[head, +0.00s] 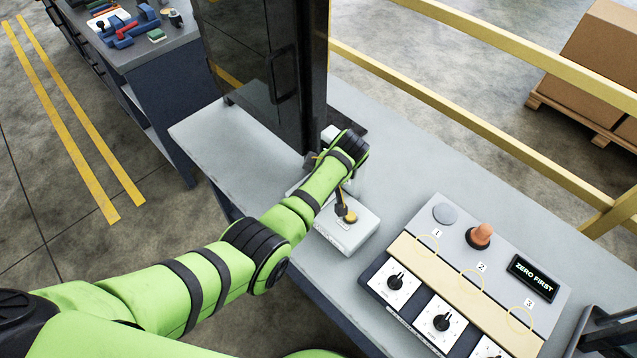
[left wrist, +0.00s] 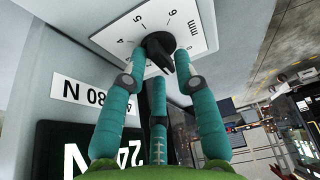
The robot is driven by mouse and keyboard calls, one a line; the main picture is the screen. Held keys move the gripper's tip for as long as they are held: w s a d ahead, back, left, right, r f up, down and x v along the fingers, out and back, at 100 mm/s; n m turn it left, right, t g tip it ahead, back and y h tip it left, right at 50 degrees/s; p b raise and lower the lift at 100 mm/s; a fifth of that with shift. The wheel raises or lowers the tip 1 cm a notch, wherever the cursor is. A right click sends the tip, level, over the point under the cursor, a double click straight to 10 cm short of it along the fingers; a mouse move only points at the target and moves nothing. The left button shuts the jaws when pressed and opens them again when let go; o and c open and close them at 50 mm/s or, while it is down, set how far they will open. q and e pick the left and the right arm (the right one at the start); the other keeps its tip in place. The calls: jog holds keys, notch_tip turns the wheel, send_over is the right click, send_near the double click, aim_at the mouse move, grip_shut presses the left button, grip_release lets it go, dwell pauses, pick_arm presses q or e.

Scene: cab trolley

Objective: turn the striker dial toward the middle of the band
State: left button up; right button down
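The striker dial is a black knob (left wrist: 160,46) on a white scale plate (left wrist: 205,33) with 4, 5, 6 and "mm" in the left wrist view. Its long handle slants down and right in that view; the exact reading is unclear. My left gripper (left wrist: 162,58) has teal fingers on both sides of the knob and a third below it. They look spread and close to the knob; contact cannot be told. In the head view my green arm hides the dial and most of the gripper beside the dark cabinet (head: 255,70). My right gripper is out of view.
A grey box (head: 348,236) with a black and yellow control sits below my wrist. A panel (head: 455,215) with several dials and a "ZERO FIRST" display (head: 533,277) lies to the right. Yellow rails (head: 440,95) run behind the grey bench (head: 200,130).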

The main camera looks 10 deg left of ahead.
pick_arm(q)
jog(key=v, duration=0.7)
dwell(0.5)
